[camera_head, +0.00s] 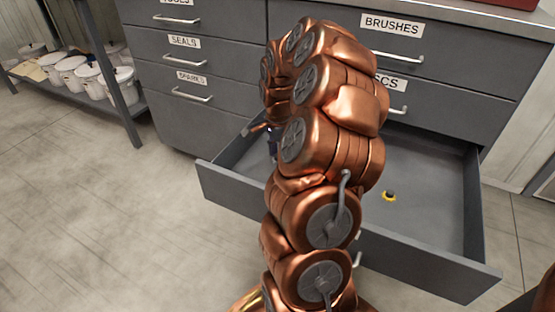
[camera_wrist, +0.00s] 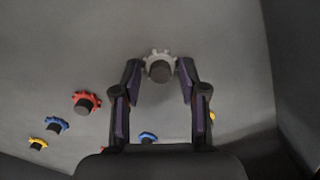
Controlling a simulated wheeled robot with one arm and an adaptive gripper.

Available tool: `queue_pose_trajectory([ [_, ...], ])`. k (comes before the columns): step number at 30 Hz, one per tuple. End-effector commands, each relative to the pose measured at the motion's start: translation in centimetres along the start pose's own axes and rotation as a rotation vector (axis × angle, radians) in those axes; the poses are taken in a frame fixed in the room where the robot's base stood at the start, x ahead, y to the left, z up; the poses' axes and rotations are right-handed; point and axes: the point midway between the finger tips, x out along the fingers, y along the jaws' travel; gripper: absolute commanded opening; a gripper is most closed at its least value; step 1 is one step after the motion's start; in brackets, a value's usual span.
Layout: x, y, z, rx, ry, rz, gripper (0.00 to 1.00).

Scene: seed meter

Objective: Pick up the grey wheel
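In the wrist view the grey wheel (camera_wrist: 159,66), toothed with a dark round hub, lies on the drawer floor at top centre. My gripper (camera_wrist: 160,70) is open, with one finger on each side of the wheel near the tips. I cannot tell how far above the floor the fingertips are, and no contact shows. In the head view my copper arm reaches down into the open drawer (camera_head: 430,262) and hides the grey wheel. Only a small dark part of my gripper (camera_head: 271,140) shows there, beside the arm.
A red wheel (camera_wrist: 86,102), a blue wheel (camera_wrist: 57,125) and a yellow wheel (camera_wrist: 38,144) lie left of my gripper. Another blue wheel (camera_wrist: 148,137) shows between the fingers' bases. A yellow wheel (camera_head: 389,195) lies in the drawer's right part. Closed drawers stand above and behind.

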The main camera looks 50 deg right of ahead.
Motion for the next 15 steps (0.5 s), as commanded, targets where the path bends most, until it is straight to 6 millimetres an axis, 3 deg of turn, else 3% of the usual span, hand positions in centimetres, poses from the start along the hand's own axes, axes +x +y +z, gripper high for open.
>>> queue_pose_trajectory([
  [10,0.13,0.04,0.05,-0.001,-0.001,0.002,0.02],
  [15,0.18,0.08,0.05,0.0,-0.002,0.004,0.01],
])
